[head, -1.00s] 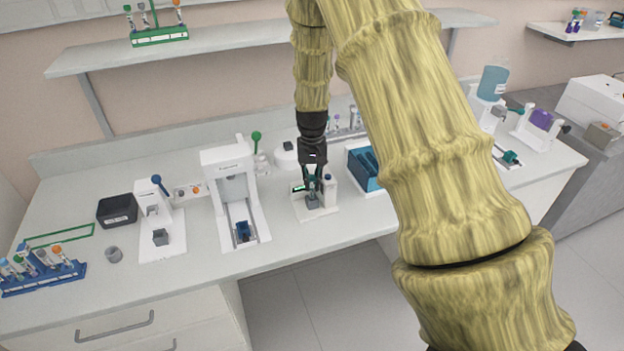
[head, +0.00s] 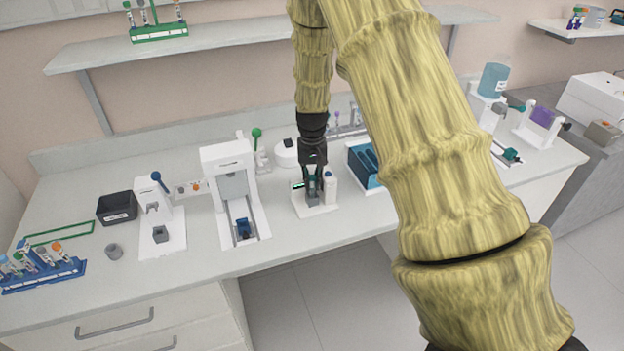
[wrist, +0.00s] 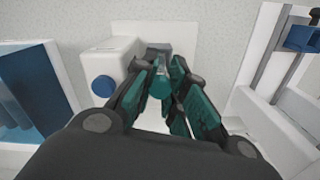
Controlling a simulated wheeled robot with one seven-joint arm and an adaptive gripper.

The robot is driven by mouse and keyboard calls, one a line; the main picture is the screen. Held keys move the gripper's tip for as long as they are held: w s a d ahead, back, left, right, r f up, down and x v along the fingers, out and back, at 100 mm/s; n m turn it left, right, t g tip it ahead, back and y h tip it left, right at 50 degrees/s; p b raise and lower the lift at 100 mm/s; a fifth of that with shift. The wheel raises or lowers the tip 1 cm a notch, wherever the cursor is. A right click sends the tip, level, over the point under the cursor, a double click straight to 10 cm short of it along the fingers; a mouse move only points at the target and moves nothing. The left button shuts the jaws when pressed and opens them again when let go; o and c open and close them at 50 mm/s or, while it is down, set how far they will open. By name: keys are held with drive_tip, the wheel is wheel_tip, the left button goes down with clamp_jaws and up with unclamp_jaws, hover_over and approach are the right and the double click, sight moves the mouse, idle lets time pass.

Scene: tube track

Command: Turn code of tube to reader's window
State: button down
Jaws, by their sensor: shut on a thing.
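My gripper (head: 313,186) points down over the small white reader (head: 318,209) in the middle of the bench. In the wrist view the gripper (wrist: 165,80) is shut on the tube (wrist: 160,82), whose clear, teal-tinted top shows between the fingers. The tube's lower part and its code are hidden. The tube stands at the reader's grey holder (head: 312,198). The reader has a small screen with green marks (head: 298,185) at left and a white post with a blue button (head: 329,176) at right. The blue button also shows in the wrist view (wrist: 103,86).
A white press-like device with a rail (head: 229,180) stands close on the left. A blue tube rack (head: 45,270) is at the far left. The bench front is clear.

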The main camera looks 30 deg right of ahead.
drive_tip(key=shift+f, duration=0.55)
drive_tip(key=c, duration=1.4)
unclamp_jaws()
drive_tip(key=shift+a, duration=0.1)
drive_tip(key=shift+d, duration=0.25)
drive_tip(key=shift+r, duration=0.1)
drive_tip(key=shift+w+r, duration=0.1)
drive_tip(key=shift+r, duration=0.4)
wheel_tip(320, 180, up, 11)
drive_tip(key=shift+a+f, duration=0.1)
drive_tip(key=shift+a, duration=0.05)
drive_tip(key=shift+w, duration=0.1)
